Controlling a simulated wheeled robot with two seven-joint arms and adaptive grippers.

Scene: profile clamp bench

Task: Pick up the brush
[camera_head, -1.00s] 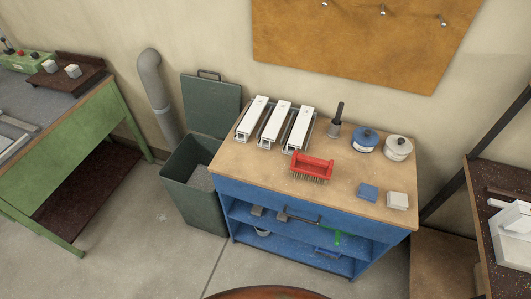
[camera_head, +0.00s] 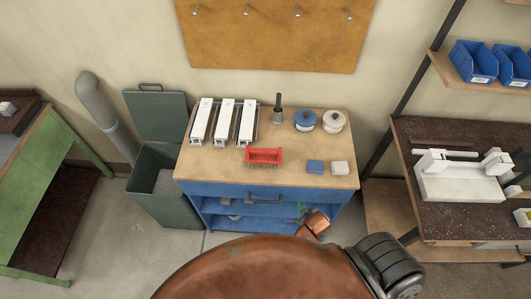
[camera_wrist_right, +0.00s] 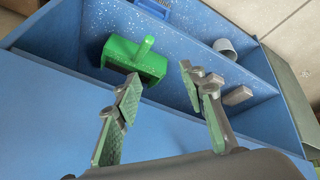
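A red block with a row of bristles or pins (camera_head: 264,156) lies near the middle front of the wooden cabinet top. A green thing with a wide body and a round stub handle (camera_wrist_right: 135,58) sits in the blue cabinet in the right wrist view; a sliver of it shows in the head view (camera_head: 300,207). I cannot tell for sure which is the brush. My right gripper (camera_wrist_right: 160,74) is open and empty, with its fingers pointing toward the green thing, apart from it as far as I see. My left gripper is in neither view.
The blue cabinet (camera_head: 225,189) has shelf dividers close around my right gripper. A grey cup (camera_wrist_right: 224,47) and a grey block (camera_wrist_right: 237,95) are inside. White clamps (camera_head: 223,121), a dark-handled tool (camera_head: 278,103) and two round tins (camera_head: 305,120) stand on top.

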